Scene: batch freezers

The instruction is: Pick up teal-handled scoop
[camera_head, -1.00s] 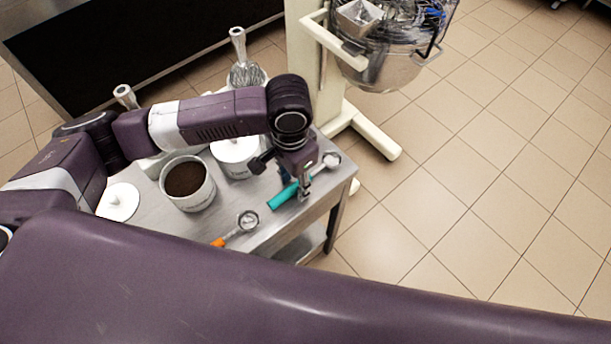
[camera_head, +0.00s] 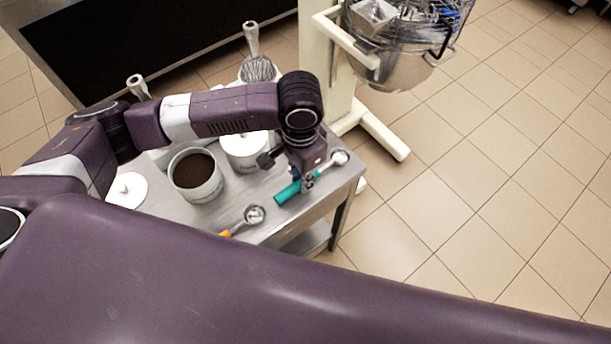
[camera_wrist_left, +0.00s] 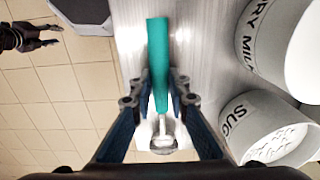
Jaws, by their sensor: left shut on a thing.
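The teal-handled scoop (camera_head: 289,192) is at the right end of the metal table, its handle toward the lower left and its metal bowl (camera_head: 340,157) toward the upper right. My left gripper (camera_head: 309,184) is over it, shut on the scoop near where handle and metal neck meet. In the left wrist view the teal handle (camera_wrist_left: 158,60) runs between the two fingers (camera_wrist_left: 160,92), with the bowl nearer the wrist. Whether the scoop is clear of the tabletop I cannot tell.
On the metal table (camera_head: 285,226) are an orange-handled scoop (camera_head: 254,215), an open canister of dark powder (camera_head: 196,175), a white canister (camera_head: 245,150) and a white lid (camera_head: 128,188). A mixer with a bowl (camera_head: 395,70) stands behind. Tiled floor (camera_head: 470,200) is free at right.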

